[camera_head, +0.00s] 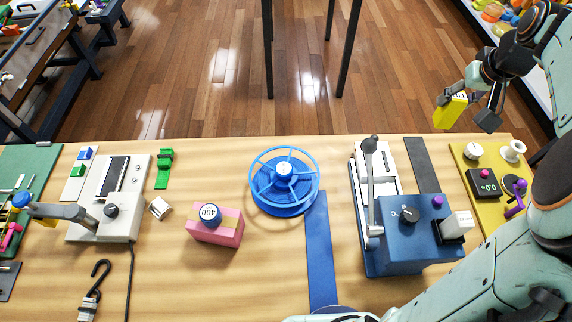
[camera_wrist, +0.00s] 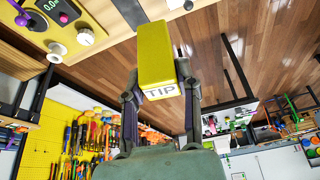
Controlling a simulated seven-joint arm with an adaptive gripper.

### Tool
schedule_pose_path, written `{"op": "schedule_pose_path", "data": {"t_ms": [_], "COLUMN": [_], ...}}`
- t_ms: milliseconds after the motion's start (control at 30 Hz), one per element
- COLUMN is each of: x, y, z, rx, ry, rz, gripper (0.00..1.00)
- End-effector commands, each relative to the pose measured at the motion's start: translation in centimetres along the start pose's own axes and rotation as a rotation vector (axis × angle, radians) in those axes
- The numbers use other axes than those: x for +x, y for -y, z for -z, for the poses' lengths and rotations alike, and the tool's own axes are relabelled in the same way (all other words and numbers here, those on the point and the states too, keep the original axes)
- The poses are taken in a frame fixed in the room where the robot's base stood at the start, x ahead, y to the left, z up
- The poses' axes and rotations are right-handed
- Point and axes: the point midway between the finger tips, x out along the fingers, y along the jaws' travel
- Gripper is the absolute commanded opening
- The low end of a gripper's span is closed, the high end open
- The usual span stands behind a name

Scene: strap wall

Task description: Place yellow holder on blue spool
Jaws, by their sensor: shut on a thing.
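The yellow holder (camera_head: 448,111) is a yellow block with a white label, and my gripper (camera_head: 470,102) is shut on it. It is held up beyond the table's far right edge, over the floor. In the wrist view the yellow holder (camera_wrist: 157,60) sits between the fingers of my gripper (camera_wrist: 160,88), its label reading "TIP". The blue spool (camera_head: 284,180) stands upright on the table near the middle, with a spoked top rim and a pale hub. The holder is well to the right of the spool and apart from it.
A blue machine with a lever (camera_head: 400,230) stands between the spool and my arm. A blue strap (camera_head: 319,245) runs forward from the spool. A pink block with a round "400" weight (camera_head: 214,228) is left of it. A yellow panel (camera_head: 480,165) lies at the right.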

Motion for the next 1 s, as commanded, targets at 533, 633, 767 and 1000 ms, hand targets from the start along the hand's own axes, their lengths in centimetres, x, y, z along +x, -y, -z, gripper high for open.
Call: {"op": "schedule_pose_path", "data": {"t_ms": [533, 633, 767, 1000], "x": [-3.2, -4.2, -5.1, -6.1], "y": [13.8, 17.4, 20.8, 23.8], "z": [-4.4, -6.9, -10.0, -13.9], "rx": [-0.423, -0.559, -0.705, -0.867], "ry": [0.002, 0.002, 0.0, -0.003], "rz": [0.171, 0.227, 0.289, 0.358], "gripper": [0.0, 0.0, 0.0, 0.0]}}
